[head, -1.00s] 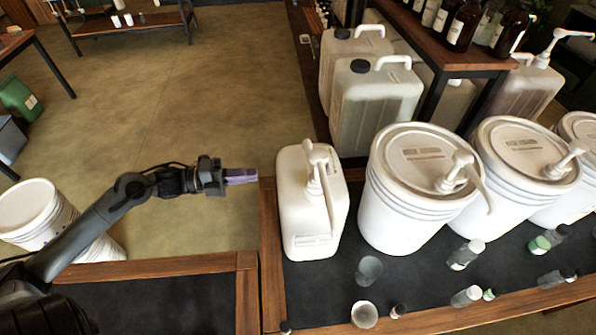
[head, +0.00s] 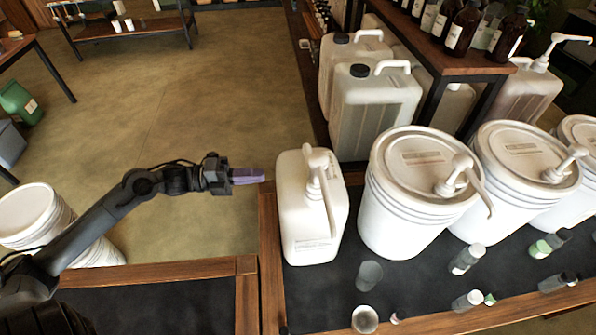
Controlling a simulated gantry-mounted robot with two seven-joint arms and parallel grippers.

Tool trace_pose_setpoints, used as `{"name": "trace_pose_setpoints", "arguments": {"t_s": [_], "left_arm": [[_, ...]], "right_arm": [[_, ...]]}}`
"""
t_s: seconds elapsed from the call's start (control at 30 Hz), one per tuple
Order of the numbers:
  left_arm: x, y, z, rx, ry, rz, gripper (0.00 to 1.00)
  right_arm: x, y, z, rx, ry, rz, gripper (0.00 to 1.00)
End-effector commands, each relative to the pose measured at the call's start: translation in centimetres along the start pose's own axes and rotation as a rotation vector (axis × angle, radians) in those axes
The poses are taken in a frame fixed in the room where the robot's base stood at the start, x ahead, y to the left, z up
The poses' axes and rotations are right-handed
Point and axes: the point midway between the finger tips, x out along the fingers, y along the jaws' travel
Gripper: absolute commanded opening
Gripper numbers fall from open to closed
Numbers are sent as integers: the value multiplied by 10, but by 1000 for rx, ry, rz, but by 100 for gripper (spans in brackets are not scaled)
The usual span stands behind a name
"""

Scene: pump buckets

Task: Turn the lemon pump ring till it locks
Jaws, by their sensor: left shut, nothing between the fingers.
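Several white containers carry white pumps, and I cannot read which one is lemon. A white jug (head: 303,225) stands at the left end of the counter with a pump (head: 318,175) on its top. A white bucket (head: 407,205) to its right has a lid and a pump (head: 460,175). A second white bucket (head: 515,190) with a pump (head: 568,163) stands further right. The pump rings are too small to tell locked from loose. My left gripper (head: 258,176), with purple-grey fingers, is shut and empty, left of the jug and apart from it. My right gripper is not in view.
Large jugs (head: 372,110) and a shelf of brown bottles (head: 462,25) stand behind. The floor (head: 190,110) at left is open.

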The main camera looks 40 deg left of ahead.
Motion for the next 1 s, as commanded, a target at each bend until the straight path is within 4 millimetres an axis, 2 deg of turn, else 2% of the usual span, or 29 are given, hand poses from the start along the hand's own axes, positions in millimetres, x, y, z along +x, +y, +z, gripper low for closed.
{"name": "trace_pose_setpoints", "arguments": {"t_s": [0.2, 0.5, 0.7, 1.0], "left_arm": [[39, -3, 1, 2, 1, -4, 0], [84, -3, 1, 1, -1, -4, 0], [103, -2, 0, 0, 0, -2, 0], [112, 0, 0, 0, -1, 0, 0]], "right_arm": [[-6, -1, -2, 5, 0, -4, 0], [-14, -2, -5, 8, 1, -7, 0], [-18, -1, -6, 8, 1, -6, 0], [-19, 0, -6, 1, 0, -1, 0]]}}
